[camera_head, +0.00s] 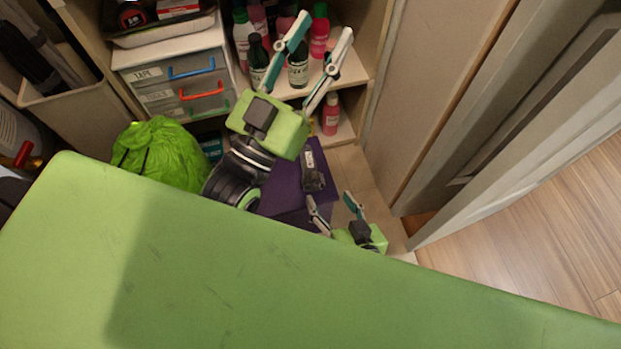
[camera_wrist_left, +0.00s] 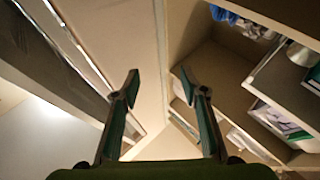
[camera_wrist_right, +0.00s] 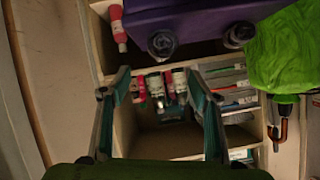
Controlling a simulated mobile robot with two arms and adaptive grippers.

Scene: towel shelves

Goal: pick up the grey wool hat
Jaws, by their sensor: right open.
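I cannot make out a grey wool hat in any view. My left gripper (camera_head: 325,32) is open and empty, with its fingers in front of the bottle shelf in the head view. In its wrist view the left gripper (camera_wrist_left: 156,74) has nothing between its fingers and points at upper shelving. My right gripper (camera_head: 331,202) is open and lower, beside the purple suitcase (camera_head: 286,192). In its wrist view the right gripper (camera_wrist_right: 157,74) is empty, with shelf bottles (camera_wrist_right: 156,85) visible beyond its fingers. My green body covers the lower head view.
A bright green bag (camera_head: 160,152) stands left of the suitcase. Labelled grey drawers (camera_head: 192,83) and a pink bottle (camera_head: 331,115) are in the shelving. A door (camera_head: 530,130) stands at right, with open wooden floor (camera_head: 560,240) beyond it.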

